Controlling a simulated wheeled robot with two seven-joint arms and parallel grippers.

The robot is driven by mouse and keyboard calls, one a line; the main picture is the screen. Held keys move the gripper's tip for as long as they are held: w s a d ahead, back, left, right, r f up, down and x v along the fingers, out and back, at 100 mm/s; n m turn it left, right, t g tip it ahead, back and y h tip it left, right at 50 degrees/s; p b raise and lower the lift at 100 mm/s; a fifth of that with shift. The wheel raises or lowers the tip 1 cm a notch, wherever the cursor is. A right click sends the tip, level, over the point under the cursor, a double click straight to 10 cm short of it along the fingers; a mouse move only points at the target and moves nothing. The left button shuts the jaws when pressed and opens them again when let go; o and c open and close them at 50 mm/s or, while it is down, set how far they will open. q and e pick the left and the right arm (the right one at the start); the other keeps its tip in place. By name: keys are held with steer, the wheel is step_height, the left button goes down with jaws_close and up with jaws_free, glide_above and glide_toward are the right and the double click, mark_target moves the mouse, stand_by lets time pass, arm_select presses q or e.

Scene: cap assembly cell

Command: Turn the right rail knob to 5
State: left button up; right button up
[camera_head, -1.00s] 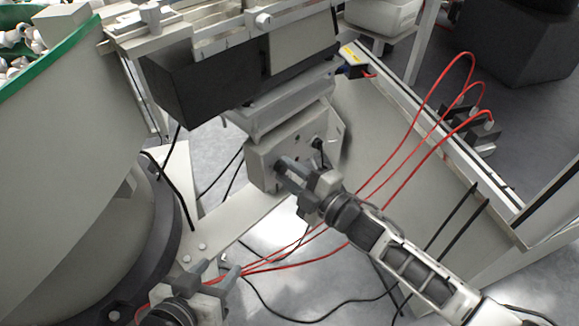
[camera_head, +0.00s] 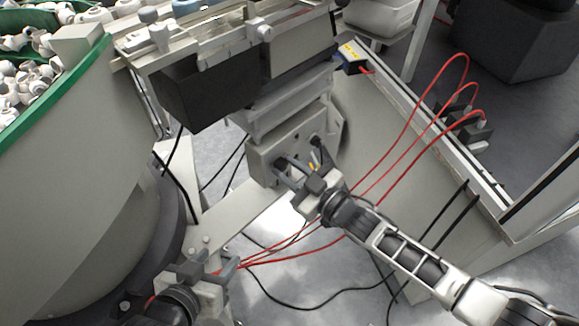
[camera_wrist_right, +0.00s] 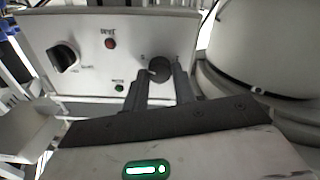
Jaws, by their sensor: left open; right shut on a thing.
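The control box (camera_head: 300,138) hangs below the rail unit, its front panel facing me. My right gripper (camera_head: 286,163) reaches the panel in the head view. In the right wrist view it (camera_wrist_right: 158,82) is shut on a round dark knob (camera_wrist_right: 159,69), one finger on each side. A light pointer mark shows on this knob; the scale figures are too small to read. A second black knob (camera_wrist_right: 64,57) sits at the panel's left in that view, apart from the gripper. My left gripper (camera_head: 208,264) is open and empty at the bottom left of the head view.
A red button (camera_wrist_right: 110,43) and a green button (camera_wrist_right: 119,88) sit between the knobs. A large bowl with a green rim (camera_head: 62,88) holds white parts at left. Red cables (camera_head: 425,125) loop at right and pass behind my right arm.

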steer(key=shift+m, duration=1.1)
steer(key=o, duration=1)
steer(key=shift+d, duration=0.1)
steer(key=v, duration=1.6)
steer(key=shift+p, duration=0.3)
